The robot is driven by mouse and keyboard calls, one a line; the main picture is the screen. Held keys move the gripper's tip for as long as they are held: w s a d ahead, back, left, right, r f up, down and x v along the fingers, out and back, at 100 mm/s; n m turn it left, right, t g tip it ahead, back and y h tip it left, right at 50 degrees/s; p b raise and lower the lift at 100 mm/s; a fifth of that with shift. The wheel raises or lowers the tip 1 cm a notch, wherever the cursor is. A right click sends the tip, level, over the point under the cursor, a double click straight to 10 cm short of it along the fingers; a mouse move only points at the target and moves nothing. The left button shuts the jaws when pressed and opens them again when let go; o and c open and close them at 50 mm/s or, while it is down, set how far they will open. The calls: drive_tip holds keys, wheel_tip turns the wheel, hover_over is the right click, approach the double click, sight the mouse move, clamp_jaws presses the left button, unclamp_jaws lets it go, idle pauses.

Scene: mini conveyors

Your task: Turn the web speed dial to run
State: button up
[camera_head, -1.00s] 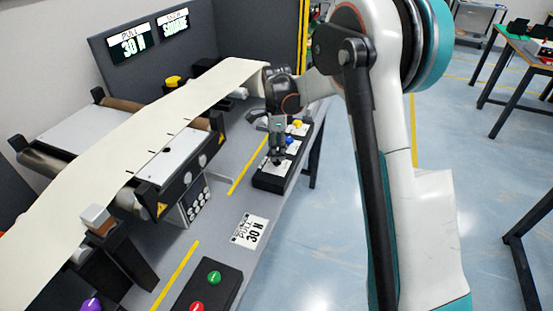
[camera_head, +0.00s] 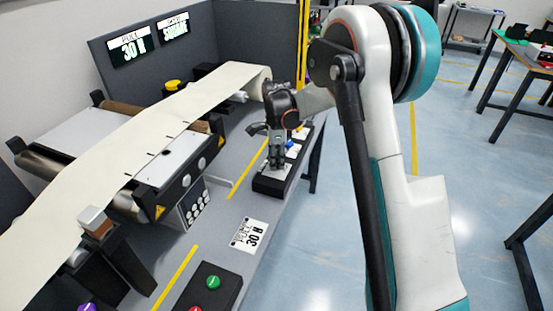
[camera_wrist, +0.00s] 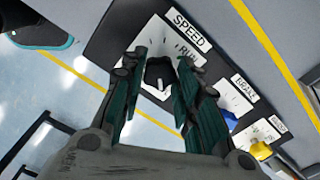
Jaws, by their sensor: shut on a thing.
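The web speed dial (camera_wrist: 159,74) is a black knob on a white plate labelled SPEED, with the word RUN (camera_wrist: 188,53) at its upper right in the wrist view. My gripper (camera_wrist: 162,58) is shut on the dial, one finger on each side of it. The fingers hide part of the plate, and I cannot tell exactly where the dial points. In the head view my gripper (camera_head: 277,163) is over the near end of the black control box (camera_head: 268,187), and hides the dial there.
A blue knob (camera_wrist: 229,120) labelled BRAKE and a yellow knob (camera_wrist: 261,151) sit in a row beside the dial. A pale web (camera_head: 140,125) runs over rollers left of my arm. A green button (camera_head: 213,282) and a pull card (camera_head: 249,236) are nearer on the bench.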

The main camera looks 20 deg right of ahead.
drive_tip(key=shift+n, duration=0.3)
drive_tip(key=n+p, duration=0.1)
drive_tip(key=n, duration=0.9)
drive_tip(key=shift+p, duration=0.35)
drive_tip(key=n, duration=0.5)
drive_tip(key=shift+d, duration=0.1)
drive_tip(key=n, duration=0.5)
drive_tip(key=shift+p, duration=0.35)
drive_tip(key=o, duration=1.1)
drive_tip(key=shift+c, duration=0.2)
